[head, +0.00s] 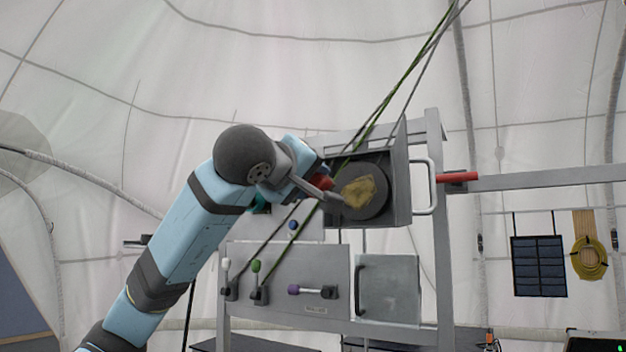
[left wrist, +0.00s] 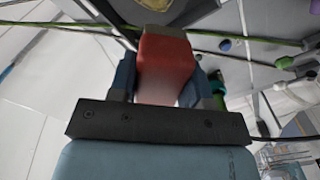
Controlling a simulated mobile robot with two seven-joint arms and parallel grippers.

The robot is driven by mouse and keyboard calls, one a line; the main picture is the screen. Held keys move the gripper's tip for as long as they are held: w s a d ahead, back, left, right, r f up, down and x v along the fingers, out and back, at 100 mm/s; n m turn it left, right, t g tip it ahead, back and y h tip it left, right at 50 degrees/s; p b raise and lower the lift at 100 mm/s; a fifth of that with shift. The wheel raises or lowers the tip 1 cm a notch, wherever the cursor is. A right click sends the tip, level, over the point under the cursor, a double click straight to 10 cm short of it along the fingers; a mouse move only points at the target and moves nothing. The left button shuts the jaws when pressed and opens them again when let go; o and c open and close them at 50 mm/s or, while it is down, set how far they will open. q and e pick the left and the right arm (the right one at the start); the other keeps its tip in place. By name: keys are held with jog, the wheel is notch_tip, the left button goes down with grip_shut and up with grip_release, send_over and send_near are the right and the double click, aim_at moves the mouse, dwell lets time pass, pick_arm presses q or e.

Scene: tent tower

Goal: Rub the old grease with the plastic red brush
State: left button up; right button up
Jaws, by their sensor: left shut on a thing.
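The old grease (head: 358,191) is a yellow-brown patch on a dark round disc inside an open grey box on the metal frame. My left gripper (head: 314,186) is just left of the disc, shut on the red brush (head: 321,182). Only a little of the brush shows there, behind my gripper. In the left wrist view the red brush (left wrist: 165,65) sits between the fingers of my left gripper (left wrist: 163,80), pointing away from the wrist. I cannot tell whether the brush touches the grease. My right gripper is not in view.
Green and grey ropes (head: 385,100) run diagonally past the box and my gripper. The box door has a white handle (head: 431,187). A panel (head: 310,268) with levers and a closed grey door (head: 388,288) are below. A red bar (head: 458,177) juts out right.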

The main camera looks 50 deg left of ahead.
pick_arm(q)
jog(key=shift+w, duration=0.1)
dwell(0.4)
jog(key=shift+w+a+f, duration=0.1)
jog(key=shift+w+a, duration=0.05)
jog(key=shift+w, duration=0.4)
jog(key=f+x, duration=0.1)
jog(key=x, duration=0.5)
jog(key=shift+w+p, duration=0.35)
dwell(0.4)
